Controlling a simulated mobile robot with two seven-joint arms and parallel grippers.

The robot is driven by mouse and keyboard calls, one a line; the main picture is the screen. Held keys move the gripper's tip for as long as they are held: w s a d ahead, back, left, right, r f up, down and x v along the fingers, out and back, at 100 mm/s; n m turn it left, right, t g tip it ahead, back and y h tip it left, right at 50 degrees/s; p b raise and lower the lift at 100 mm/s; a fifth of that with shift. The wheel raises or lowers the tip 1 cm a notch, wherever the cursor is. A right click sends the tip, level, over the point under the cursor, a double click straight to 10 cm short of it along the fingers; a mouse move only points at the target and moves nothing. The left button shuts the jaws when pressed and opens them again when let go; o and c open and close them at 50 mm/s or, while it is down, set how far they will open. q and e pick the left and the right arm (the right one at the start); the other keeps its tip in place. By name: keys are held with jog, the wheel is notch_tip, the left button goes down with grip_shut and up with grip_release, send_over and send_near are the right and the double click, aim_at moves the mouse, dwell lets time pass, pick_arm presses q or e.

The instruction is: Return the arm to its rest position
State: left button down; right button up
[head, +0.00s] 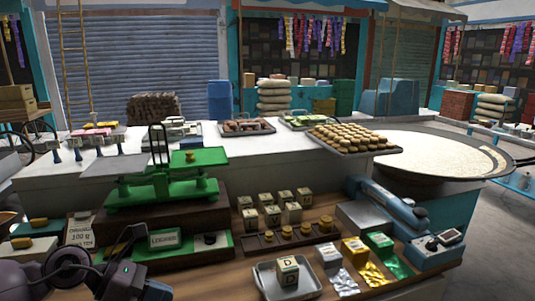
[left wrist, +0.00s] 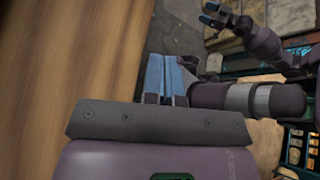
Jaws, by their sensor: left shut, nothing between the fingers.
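My left arm (head: 75,275) shows as dark purple links in the bottom left corner of the head view, in front of the wooden counter. Its fingertips cannot be made out there. In the left wrist view my left gripper (left wrist: 171,76) has its blue-grey fingers side by side, shut and empty. A plain wooden surface (left wrist: 70,60) fills the left of that view. Another dark arm of mine shows at the top right of it, with small blue tips (left wrist: 212,14) at its end, too small to tell open from shut. No right gripper shows in the head view.
The wooden counter bears a green balance scale (head: 165,185), a metal tray (head: 285,280) with a marked cube, several marked cubes (head: 270,215), foil-wrapped blocks (head: 355,250) and a blue-grey device (head: 395,205). A wide pan (head: 440,155) stands at the right.

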pick_arm(q)
jog(key=d+r+n+t+h, duration=0.3)
jog(key=d+n+t+h, duration=0.15)
jog(key=n+t, duration=0.2)
jog(key=s+a+f+n+t+y, duration=0.2)
jog(key=a+f+n+y, duration=0.15)
jog(key=n+y, duration=0.45)
jog(key=s+a+f+n+t+y, duration=0.1)
jog(key=a+f+n+t+y, duration=0.2)
jog(key=n, duration=1)
jog(key=s+a+f+n+t+y, duration=0.1)
jog(key=s+a+f+n+y, duration=0.15)
jog(key=a+n+y, duration=0.55)
jog(key=s+d+f+n+g+h, duration=0.1)
jog(key=s+d+f+n+g, duration=0.1)
jog(key=s+f+n+g, duration=0.55)
jog(key=s+d+f+n+g+h, duration=0.15)
jog(key=s+f+n+g, duration=0.25)
jog(key=s, duration=0.7)
jog(key=w+f+m+t, duration=0.1)
jog(key=w+f+t, duration=0.6)
jog(key=f, duration=0.3)
jog(key=shift+t, duration=0.5)
jog(key=shift+w, duration=0.1)
